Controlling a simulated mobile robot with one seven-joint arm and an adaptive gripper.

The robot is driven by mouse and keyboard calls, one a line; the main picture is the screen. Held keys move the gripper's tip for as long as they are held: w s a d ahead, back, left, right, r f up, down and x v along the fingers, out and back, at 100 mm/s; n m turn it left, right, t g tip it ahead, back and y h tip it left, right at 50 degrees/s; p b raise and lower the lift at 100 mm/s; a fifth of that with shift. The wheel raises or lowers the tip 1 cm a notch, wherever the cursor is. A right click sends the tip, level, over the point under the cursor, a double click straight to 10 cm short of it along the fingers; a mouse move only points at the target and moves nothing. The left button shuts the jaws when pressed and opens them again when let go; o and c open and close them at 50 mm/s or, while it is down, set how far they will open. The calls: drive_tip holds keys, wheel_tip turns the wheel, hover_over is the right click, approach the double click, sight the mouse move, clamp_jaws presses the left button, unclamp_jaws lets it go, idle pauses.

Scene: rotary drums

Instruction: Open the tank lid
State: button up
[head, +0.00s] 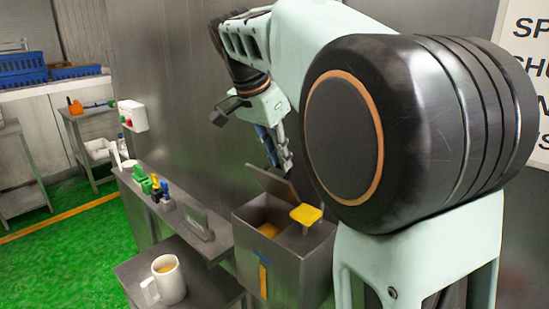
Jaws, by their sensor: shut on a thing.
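The tank (285,268) is a grey metal box at lower centre. Its lid (271,184) is tilted up at the back left, and an orange-yellow content shows through the opening. My gripper (284,165) is above the tank's back, pointing down, with its fingertips at the lid's raised edge. It is shut on the lid; the exact contact is small and hard to see. A yellow square piece (306,214) stands on the tank's right part. My own arm hides the space to the right.
A white mug (165,279) stands on a lower metal shelf (215,285) left of the tank. Small green, yellow and blue items (153,187) sit on the ledge behind. A metal wall rises close behind my gripper. Green floor lies open at far left.

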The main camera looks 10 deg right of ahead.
drive_tip(key=shift+w+a+f, duration=0.2)
drive_tip(key=shift+w+f, duration=0.05)
drive_tip(key=shift+f, duration=0.15)
clamp_jaws()
drive_tip(key=shift+w+d+r+p, duration=0.2)
drive_tip(key=shift+d+p, duration=0.1)
drive_tip(key=shift+p, duration=0.05)
drive_tip(key=shift+w+d+f, duration=0.15)
drive_tip(key=shift+w+d, duration=0.05)
drive_tip(key=o, duration=1.8)
unclamp_jaws()
drive_tip(key=shift+r, duration=0.2)
drive_tip(key=v, duration=1.2)
drive_tip(key=shift+d, duration=0.1)
